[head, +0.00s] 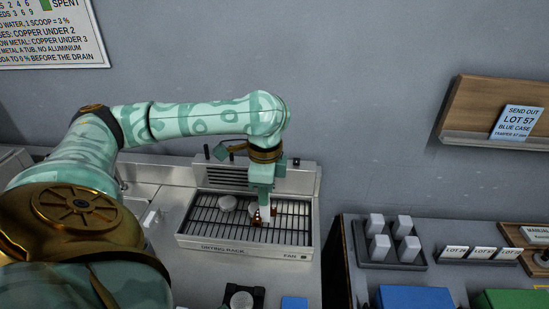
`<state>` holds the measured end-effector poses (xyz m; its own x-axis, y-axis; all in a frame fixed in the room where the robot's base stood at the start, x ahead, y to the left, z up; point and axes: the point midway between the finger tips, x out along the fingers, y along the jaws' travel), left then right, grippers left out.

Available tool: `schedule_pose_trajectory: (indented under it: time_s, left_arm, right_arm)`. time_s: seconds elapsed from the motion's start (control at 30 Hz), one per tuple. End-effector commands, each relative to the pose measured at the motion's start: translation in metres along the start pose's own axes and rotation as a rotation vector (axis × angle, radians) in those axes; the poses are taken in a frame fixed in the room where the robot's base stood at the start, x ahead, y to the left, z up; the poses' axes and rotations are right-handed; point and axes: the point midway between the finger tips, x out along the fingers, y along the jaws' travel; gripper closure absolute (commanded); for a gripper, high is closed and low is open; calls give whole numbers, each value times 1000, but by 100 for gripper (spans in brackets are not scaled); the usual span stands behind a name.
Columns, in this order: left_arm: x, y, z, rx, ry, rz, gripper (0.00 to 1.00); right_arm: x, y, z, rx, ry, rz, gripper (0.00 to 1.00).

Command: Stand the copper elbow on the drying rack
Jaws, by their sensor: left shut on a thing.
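My left gripper (262,203) reaches down over the drying rack (208,239), a dark wire grid in a pale metal frame. It is shut on a small copper-brown piece, the copper elbow (257,217), low over the right-middle part of the grid. The fingers hide much of the elbow, and I cannot tell whether it touches the wires. A round grey piece (228,203) lies on the grid to the left, and another pale piece (252,210) shows right beside the fingers. My right gripper is not in view.
A dark tray (376,259) with several white blocks stands on the right bench. Lot cards (482,253), a blue case (412,298) and a green case (510,299) are near it. A dark holder (258,297) sits in front of the rack. The rack's front left is clear.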

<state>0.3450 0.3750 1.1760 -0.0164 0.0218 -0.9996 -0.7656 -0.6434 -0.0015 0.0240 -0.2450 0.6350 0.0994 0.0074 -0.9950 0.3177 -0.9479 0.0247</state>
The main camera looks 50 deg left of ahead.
Motion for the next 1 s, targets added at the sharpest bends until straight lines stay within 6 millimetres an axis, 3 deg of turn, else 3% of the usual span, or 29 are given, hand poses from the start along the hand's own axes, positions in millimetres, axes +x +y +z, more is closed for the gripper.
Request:
schedule_pose_trajectory:
  time_s: [0.2, 0.4, 0.63, 0.83, 1.0]
  left_arm:
    - [35, -49, -46, -2, 3, 4, 100]
    - [72, -72, -64, -1, 0, 4, 100]
    - [84, -82, -72, 0, 0, 1, 100]
    - [118, -84, -75, 0, -1, 2, 100]
    - [116, -85, -74, 0, 0, -2, 100]
  right_arm:
    - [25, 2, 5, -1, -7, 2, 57]
    - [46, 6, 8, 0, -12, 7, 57]
    - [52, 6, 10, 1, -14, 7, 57]
    - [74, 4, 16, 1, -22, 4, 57]
    - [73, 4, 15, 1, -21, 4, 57]
